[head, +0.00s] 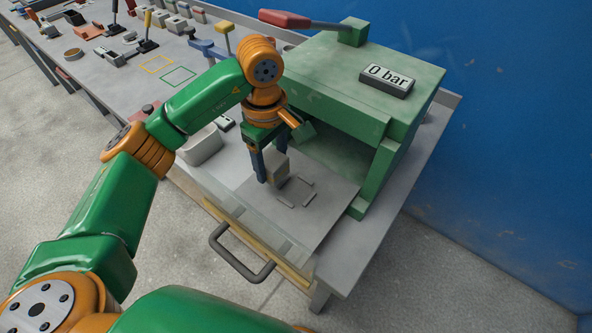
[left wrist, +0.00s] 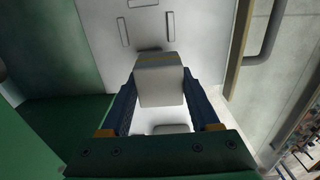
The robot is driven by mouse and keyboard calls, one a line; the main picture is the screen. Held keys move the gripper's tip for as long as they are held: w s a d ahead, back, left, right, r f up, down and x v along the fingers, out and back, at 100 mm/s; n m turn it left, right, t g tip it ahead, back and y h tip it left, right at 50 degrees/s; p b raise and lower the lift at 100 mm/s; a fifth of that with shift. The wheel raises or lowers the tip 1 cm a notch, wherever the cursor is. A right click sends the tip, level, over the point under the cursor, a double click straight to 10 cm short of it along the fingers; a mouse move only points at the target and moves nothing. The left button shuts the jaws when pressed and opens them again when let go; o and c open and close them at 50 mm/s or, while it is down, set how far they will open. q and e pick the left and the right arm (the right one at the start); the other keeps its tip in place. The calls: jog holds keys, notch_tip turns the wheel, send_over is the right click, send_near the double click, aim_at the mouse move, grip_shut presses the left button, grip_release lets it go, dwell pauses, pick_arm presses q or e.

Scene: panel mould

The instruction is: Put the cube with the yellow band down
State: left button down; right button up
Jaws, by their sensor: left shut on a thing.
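My left gripper (head: 270,176) is shut on a grey cube (head: 279,167). In the left wrist view the cube (left wrist: 159,84) sits between the two dark fingers (left wrist: 160,100), with a thin yellow band along its far edge. The cube is over the pale plate (head: 318,221) in front of the green press (head: 330,112). Dark bracket marks (head: 305,181) on the plate lie just right of the cube, and they also show beyond it in the left wrist view (left wrist: 169,24). I cannot tell whether the cube touches the plate. My right gripper is not in view.
The press has a red lever (head: 285,19) and a display (head: 387,80) reading "0 bar". A dark handle (head: 238,258) sticks out at the bench front. A grey block (head: 200,147) is left of the plate. Several tools stand farther along the bench (head: 125,72).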

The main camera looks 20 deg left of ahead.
pick_arm(q)
jog(key=p, duration=0.1)
send_over(295, 191)
jog(key=shift+a+r, duration=0.1)
jog(key=shift+r, duration=0.15)
notch_tip(295, 191, down, 4)
jog(key=shift+r+p, duration=0.25)
jog(key=shift+p, duration=0.65)
jog(key=shift+f, duration=0.25)
jog(key=shift+f+b, duration=0.2)
jog(key=shift+b, duration=0.15)
jog(key=shift+c, duration=0.6)
grip_release()
jog(key=shift+r, duration=0.1)
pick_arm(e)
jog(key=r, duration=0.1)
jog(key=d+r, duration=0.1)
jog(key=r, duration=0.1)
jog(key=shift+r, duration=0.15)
